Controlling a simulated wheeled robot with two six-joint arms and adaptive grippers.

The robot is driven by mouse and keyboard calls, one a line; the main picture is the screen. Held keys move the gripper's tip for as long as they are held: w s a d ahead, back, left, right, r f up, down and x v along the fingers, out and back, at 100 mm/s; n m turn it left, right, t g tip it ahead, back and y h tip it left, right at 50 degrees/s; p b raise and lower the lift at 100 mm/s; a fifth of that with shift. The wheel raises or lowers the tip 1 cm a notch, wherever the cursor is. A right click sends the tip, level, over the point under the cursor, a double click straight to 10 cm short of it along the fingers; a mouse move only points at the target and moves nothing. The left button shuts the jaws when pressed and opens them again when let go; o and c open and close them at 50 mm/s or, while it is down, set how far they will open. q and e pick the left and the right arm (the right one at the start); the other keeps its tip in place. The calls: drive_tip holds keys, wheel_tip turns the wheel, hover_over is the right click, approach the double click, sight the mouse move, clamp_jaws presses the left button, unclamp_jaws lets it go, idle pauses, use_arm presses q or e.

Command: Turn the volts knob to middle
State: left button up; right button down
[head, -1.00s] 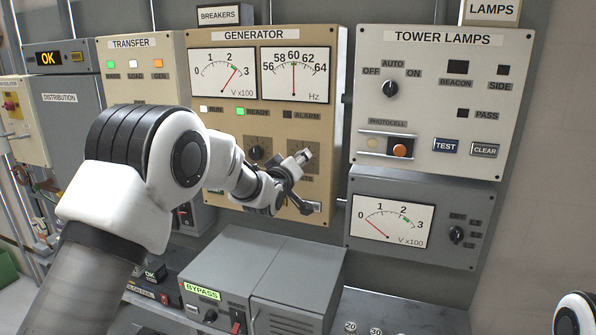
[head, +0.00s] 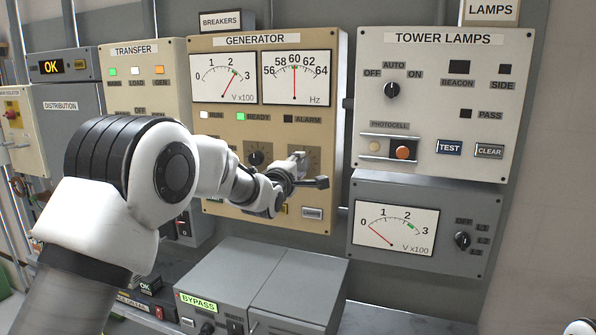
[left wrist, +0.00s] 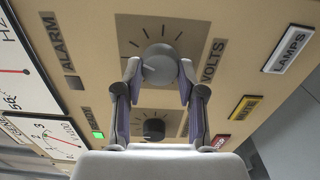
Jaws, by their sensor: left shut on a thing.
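The volts knob (left wrist: 158,66) is a round grey knob on the tan generator panel, in the left wrist view beside its VOLTS label (left wrist: 213,60). Tick marks fan around it on a brownish plate. My left gripper (left wrist: 158,72) has one finger on each side of the knob and is shut on it. In the head view my left gripper (head: 306,172) is at the lower right of the generator panel (head: 206,125) and hides the knob. I cannot make out the knob's pointer surely. My right gripper is out of view.
A second, dark knob (left wrist: 153,128) sits close beside the volts knob. The V x100 meter (head: 223,77) points between 2 and 3, near its green mark. The tower lamps panel (head: 440,95) stands to the right. A grey bypass cabinet (head: 300,285) is below.

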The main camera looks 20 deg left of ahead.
use_arm(q)
drive_tip(key=shift+n+b, duration=0.35)
drive_tip(key=shift+n, duration=1.85)
drive_tip(key=o, duration=1.1)
drive_tip(key=shift+o, duration=0.2)
drive_tip(key=shift+f, duration=0.1)
drive_tip(key=s, duration=1.2)
drive_tip(key=shift+a, duration=0.25)
drive_tip(key=shift+w, duration=0.1)
